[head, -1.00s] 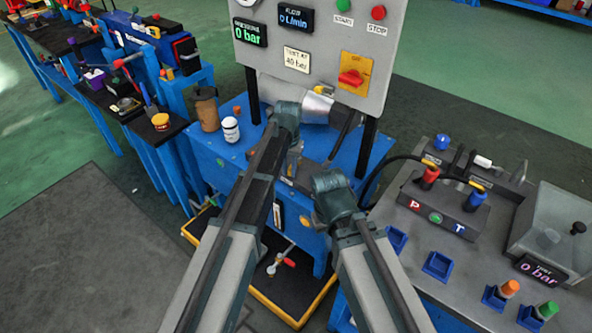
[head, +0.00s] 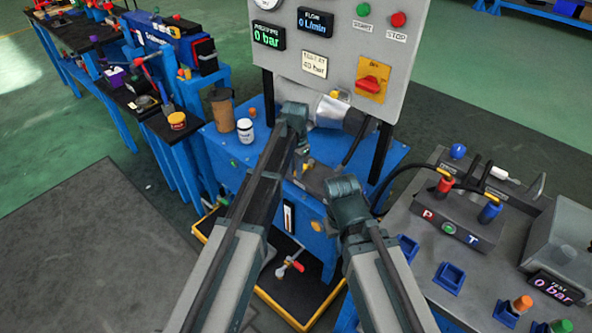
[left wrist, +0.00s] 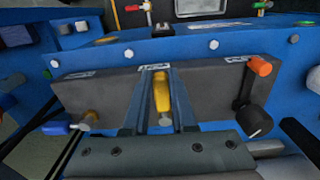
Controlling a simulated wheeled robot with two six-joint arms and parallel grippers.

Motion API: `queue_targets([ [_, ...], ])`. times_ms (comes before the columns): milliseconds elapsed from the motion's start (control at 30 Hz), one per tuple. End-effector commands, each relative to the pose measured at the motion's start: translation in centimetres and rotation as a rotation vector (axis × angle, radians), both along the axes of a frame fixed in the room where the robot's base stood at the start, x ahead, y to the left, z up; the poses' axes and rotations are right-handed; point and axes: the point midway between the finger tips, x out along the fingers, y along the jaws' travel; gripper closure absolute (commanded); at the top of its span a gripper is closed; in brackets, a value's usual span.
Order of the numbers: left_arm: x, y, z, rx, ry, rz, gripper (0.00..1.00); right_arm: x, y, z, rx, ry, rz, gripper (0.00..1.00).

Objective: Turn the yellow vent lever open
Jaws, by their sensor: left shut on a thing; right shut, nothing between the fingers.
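The yellow vent lever (left wrist: 161,90) shows in the left wrist view, upright on a dark grey block (left wrist: 98,96) fixed to the blue stand. My left gripper (left wrist: 160,112) is shut on the lever, with one finger on each side. In the head view my left gripper (head: 298,160) reaches down to the blue stand top under the grey panel; my arm hides the lever there. My right gripper (head: 343,188) is shut and empty beside the stand, to the right of the left one; its fingertips are mostly hidden.
An orange-tipped black handle (left wrist: 258,90) stands right of the lever, and a blue knob (left wrist: 56,128) is at left. The grey control panel (head: 335,70) rises behind. A white bottle (head: 245,131) and brown canister (head: 222,110) stand left. A grey bench (head: 420,240) is at right.

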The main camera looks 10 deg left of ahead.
Motion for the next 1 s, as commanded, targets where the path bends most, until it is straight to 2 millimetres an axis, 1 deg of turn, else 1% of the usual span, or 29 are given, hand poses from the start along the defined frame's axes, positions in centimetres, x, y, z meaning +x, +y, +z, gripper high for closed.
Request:
queue_targets([
  [133,0.1,0.1,0.0,0.003,-0.003,0.000,1.00,0.0,0.0,0.0,0.000,0.000,0.000,1.00],
  [167,0.1,0.1,0.0,0.003,-0.003,0.001,0.74,0.0,0.0,0.0,0.000,0.000,0.000,1.00],
  [300,0.1,0.1,0.0,0.002,-0.003,0.001,0.48,0.0,0.0,0.0,0.000,0.000,0.000,1.00],
  [333,0.1,0.1,0.0,0.002,-0.003,0.001,0.45,0.0,0.0,0.0,0.000,0.000,0.000,1.00],
  [600,0.1,0.0,0.0,0.001,-0.002,0.001,0.45,0.0,0.0,0.0,0.000,0.000,0.000,1.00],
  [767,0.1,0.0,0.4,0.001,-0.002,0.001,0.45,0.0,0.0,0.4,0.000,0.000,0.000,1.00],
  [867,0.1,0.0,1.0,0.001,-0.002,0.001,0.45,0.0,0.0,1.0,0.000,0.000,0.000,1.00],
  [1000,0.1,0.0,2.4,0.001,-0.002,0.001,0.45,0.0,0.0,2.4,0.000,0.000,0.000,1.00],
])
